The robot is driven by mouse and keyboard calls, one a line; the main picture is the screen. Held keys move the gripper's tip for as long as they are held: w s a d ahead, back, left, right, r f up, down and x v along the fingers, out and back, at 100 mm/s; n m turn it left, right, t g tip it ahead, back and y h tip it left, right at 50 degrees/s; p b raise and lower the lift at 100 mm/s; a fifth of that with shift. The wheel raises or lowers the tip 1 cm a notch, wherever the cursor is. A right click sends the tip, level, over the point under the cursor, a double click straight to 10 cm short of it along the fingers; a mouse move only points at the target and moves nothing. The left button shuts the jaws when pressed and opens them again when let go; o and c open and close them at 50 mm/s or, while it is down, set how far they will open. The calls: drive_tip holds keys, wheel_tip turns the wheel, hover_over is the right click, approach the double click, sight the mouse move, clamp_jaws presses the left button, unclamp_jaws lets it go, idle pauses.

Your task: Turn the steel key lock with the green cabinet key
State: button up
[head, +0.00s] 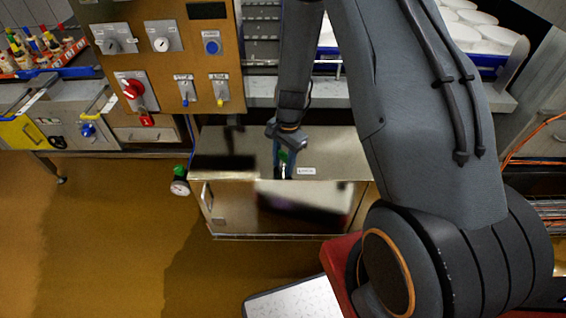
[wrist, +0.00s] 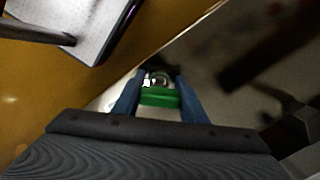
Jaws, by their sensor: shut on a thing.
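My gripper (head: 284,166) is over the top of a low steel cabinet (head: 236,140) in the head view. Its blue fingers are shut on the green cabinet key, whose green head (wrist: 160,98) shows between the fingertips (wrist: 158,88) in the wrist view. A little of the green also shows in the head view (head: 283,156). A round shiny metal piece, which looks like the steel key lock (wrist: 158,78), lies just beyond the green head. I cannot tell how far the key sits in it. In the head view the fingers hide the lock.
A small white label (head: 306,171) is on the cabinet top right of my gripper. A round gauge with a green knob (head: 180,187) is at the cabinet's left side. The floor (head: 90,230) at left is clear.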

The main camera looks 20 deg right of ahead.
sight(284, 153)
drive_tip(key=n, duration=0.6)
drive_tip(key=shift+s+g+h, duration=0.15)
drive_tip(key=shift+g+h, duration=0.15)
drive_tip(key=n, duration=0.2)
drive_tip(key=shift+d+n, duration=0.15)
drive_tip(key=shift+n, duration=0.25)
drive_tip(key=n, duration=0.4)
drive_tip(key=shift+h+p, duration=0.3)
drive_tip(key=o, duration=1.1)
drive_tip(key=shift+o, duration=0.2)
drive_tip(key=shift+w+r+b, duration=0.25)
drive_tip(key=shift+r+b, duration=0.1)
drive_tip(key=shift+r, duration=1.65)
drive_tip(key=shift+w+r+b, duration=0.2)
drive_tip(key=shift+r+b, duration=0.1)
drive_tip(key=shift+r, duration=1.65)
